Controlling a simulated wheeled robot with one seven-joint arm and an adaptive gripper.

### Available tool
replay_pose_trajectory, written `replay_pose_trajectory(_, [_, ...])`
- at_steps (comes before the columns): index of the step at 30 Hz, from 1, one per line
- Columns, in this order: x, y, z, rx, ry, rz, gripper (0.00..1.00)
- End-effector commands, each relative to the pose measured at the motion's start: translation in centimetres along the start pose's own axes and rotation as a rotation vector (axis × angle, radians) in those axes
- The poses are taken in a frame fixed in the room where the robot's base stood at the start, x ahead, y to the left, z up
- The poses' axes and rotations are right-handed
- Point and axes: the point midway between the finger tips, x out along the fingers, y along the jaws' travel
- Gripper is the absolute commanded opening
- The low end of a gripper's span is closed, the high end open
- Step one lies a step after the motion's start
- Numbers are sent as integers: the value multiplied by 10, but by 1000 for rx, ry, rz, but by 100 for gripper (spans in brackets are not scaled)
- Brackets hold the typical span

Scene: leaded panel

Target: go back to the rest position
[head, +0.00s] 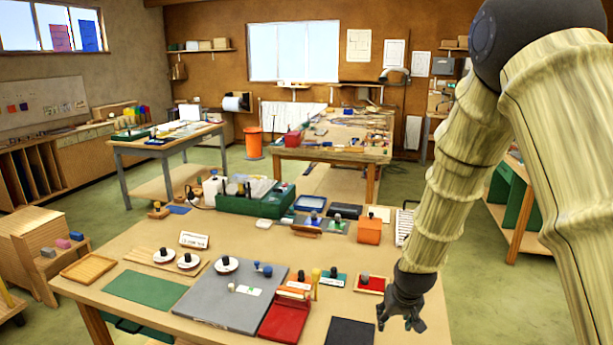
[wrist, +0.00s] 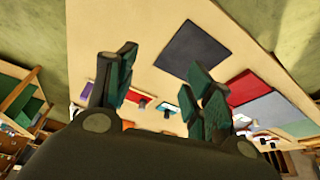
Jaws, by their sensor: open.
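My gripper (head: 400,312) is open and empty. It hangs above the right end of the worktable (head: 140,240), apart from the things on it. Its two fingers (wrist: 160,92) show spread in the wrist view, with nothing between them. A black mat (head: 350,332) lies below and left of it at the table's front edge, and it also shows in the wrist view (wrist: 191,53). A small red tray (head: 370,285) with a dark knob lies just left of the gripper.
A grey board (head: 215,295), a green mat (head: 147,289) and a red tray (head: 285,320) lie on the table. A green crate (head: 256,205) and an orange block (head: 369,231) stand farther back. Green floor (head: 475,285) is open to the right.

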Motion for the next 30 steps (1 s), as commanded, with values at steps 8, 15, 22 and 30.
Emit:
replay_pose_trajectory(8, [55, 1, 63, 1, -43, -2, 52])
replay_pose_trajectory(15, [135, 2, 162, 2, -117, -4, 52])
replay_pose_trajectory(22, [194, 4, 275, 5, -190, -6, 52])
replay_pose_trajectory(30, [237, 6, 407, 11, -277, -10, 52])
